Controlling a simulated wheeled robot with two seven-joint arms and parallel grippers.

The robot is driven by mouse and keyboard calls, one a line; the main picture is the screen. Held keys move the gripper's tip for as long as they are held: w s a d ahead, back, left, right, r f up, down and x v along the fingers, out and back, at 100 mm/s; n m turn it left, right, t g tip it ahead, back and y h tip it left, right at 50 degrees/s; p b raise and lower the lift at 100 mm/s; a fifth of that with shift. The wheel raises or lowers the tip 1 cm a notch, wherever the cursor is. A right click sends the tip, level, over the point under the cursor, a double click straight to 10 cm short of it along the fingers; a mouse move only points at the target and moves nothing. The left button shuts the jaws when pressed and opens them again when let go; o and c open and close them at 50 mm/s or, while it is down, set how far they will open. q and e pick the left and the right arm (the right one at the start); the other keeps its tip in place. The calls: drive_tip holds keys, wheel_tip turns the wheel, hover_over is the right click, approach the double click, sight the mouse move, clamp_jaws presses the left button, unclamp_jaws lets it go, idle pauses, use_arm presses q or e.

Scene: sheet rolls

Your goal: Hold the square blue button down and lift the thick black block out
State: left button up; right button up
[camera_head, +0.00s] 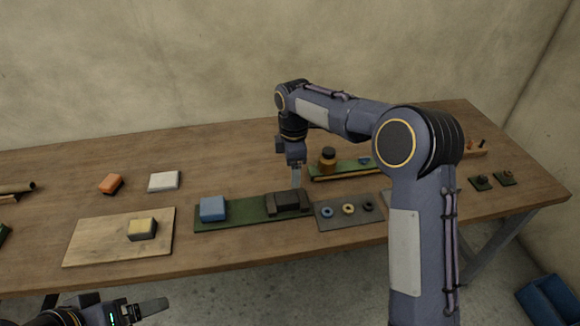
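The square blue button (212,208) sits at the left end of a green board (240,217) near the table's front edge. The thick black block (288,200) sits in a dark holder at the board's right end. My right gripper (296,182) points down just above and behind the black block, seemingly apart from it. Its fingers overlap in this view, so its opening is unclear. My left gripper (152,307) is low at the bottom left, in front of the table and away from the button. Its finger gap cannot be made out.
A wooden board (90,238) with a yellow-topped block (142,229) lies left. A grey plate (335,218) with several rings adjoins the green board on the right. Orange (111,184) and white (163,181) blocks lie behind. My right arm hides part of the table's right side.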

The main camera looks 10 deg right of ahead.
sight(290, 196)
drive_tip(key=f, duration=1.2)
drive_tip(key=shift+w+a+f, duration=0.25)
drive_tip(key=shift+f, duration=0.15)
drive_tip(key=c, duration=1.1)
use_arm(q)
clamp_jaws()
idle(0.4)
